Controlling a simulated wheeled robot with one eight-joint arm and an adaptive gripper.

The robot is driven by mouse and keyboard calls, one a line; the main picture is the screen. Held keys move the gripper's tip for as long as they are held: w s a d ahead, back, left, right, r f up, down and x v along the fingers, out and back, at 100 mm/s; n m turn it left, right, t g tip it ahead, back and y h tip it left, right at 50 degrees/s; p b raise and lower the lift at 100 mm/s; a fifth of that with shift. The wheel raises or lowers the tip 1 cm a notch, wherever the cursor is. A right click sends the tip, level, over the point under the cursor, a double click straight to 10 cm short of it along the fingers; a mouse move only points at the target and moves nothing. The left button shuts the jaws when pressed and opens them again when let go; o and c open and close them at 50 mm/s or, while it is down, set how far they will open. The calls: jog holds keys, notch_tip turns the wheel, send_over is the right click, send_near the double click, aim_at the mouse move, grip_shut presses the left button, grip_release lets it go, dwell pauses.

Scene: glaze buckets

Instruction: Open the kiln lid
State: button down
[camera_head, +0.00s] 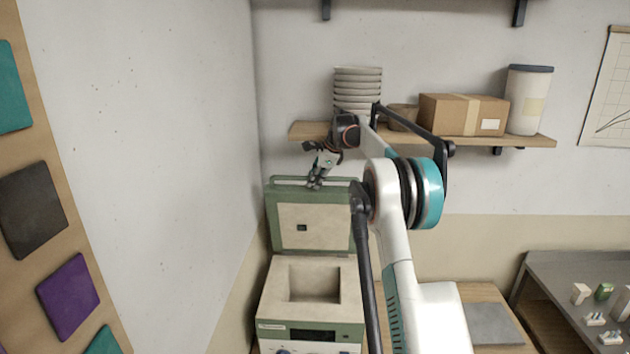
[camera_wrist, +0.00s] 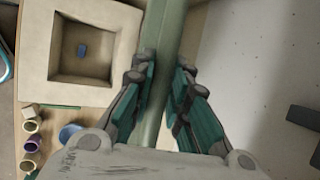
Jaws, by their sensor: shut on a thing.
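The kiln (camera_head: 310,318) stands against the wall corner in the head view. Its green-framed lid (camera_head: 285,212) is raised upright at the back, its pale inner face turned to the head camera. A green handle bar (camera_head: 330,181) runs along the lid's top edge. My gripper (camera_head: 316,183) is at that bar. In the wrist view its fingers (camera_wrist: 163,85) lie on both sides of the green bar (camera_wrist: 166,30), shut on it.
A wooden shelf (camera_head: 300,131) with stacked bowls (camera_head: 357,88), a cardboard box (camera_head: 463,114) and a white bucket (camera_head: 528,100) hangs above, close to my arm. The side wall (camera_head: 170,180) is near on the left. A grey table (camera_head: 570,270) holds small items at right.

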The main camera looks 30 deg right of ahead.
jog(key=c, duration=1.5)
grip_release()
jog(key=shift+c, duration=0.2)
jog(key=shift+r, duration=0.1)
